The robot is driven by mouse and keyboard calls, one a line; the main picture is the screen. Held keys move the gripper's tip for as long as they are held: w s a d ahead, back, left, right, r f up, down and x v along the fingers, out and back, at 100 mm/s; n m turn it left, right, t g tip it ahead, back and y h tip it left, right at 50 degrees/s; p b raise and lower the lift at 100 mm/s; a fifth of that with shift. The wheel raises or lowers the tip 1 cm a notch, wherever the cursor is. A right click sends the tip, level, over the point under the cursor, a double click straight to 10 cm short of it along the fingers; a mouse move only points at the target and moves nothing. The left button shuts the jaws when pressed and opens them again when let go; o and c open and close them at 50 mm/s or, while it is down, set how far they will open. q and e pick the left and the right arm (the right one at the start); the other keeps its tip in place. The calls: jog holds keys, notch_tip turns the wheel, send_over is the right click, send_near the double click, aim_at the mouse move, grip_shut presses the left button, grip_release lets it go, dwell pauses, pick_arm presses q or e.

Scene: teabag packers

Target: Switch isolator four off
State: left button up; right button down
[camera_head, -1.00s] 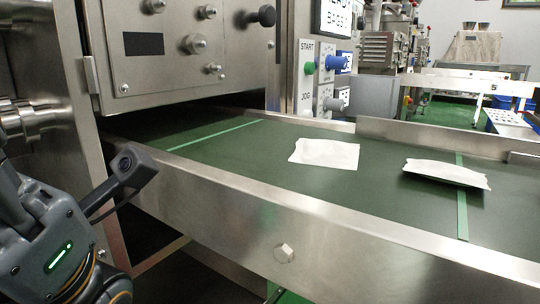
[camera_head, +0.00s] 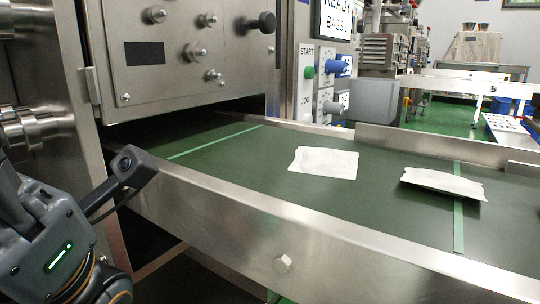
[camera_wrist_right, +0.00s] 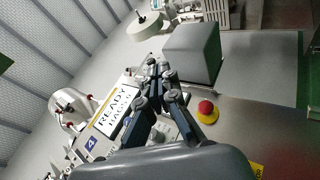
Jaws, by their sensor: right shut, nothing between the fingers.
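In the right wrist view, a blue label marked 4 (camera_wrist_right: 90,143) sits on the machine's panel, beside the display (camera_wrist_right: 115,108) that reads READY. I cannot make out the handle of isolator four or its position. My right gripper (camera_wrist_right: 156,72) is shut and empty in front of the panel and hides part of it. In the head view, the control panel (camera_head: 308,88) carries a green START button, a JOG control and blue-and-grey knobs. My right gripper is not in the head view. My left wrist shows at the lower left there, but its fingers are out of view.
A green conveyor belt (camera_head: 235,165) with a steel side rail carries two white packets (camera_head: 325,161), (camera_head: 443,184). A steel cabinet (camera_head: 180,50) with knobs stands behind it. In the wrist view, a red emergency stop button (camera_wrist_right: 207,110) and a grey box (camera_wrist_right: 192,52) are near my fingers.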

jog(key=s+a+r+n+y, duration=0.15)
jog(key=a+n+y, duration=0.5)
jog(key=n, duration=0.75)
jog(key=a+r+n+y, duration=0.2)
jog(key=a+n+y, duration=0.2)
jog(key=n+y, duration=0.7)
jog(key=w+a+f+n+g+h, duration=0.1)
jog(key=a+f+n+g, duration=0.25)
jog(key=f+n, duration=0.45)
jog(key=w+a+f+n+g+h, duration=0.1)
jog(key=w+a+f+n+g, duration=0.3)
jog(key=n, duration=0.7)
jog(key=shift+w+a+r+g+p, duration=0.1)
jog(key=shift+w+a+r, duration=0.1)
jog(key=shift+a, duration=0.3)
jog(key=shift+w+a+r+g+p, duration=0.1)
jog(key=shift+w+a+p, duration=0.05)
jog(key=shift+a, duration=0.3)
jog(key=shift+w+a+r+g+p, duration=0.1)
jog(key=shift+w+a, duration=0.1)
jog(key=shift+a, duration=0.3)
jog(key=shift+w+d+f, duration=0.1)
jog(key=shift+w+d, duration=0.1)
jog(key=shift+f, duration=0.1)
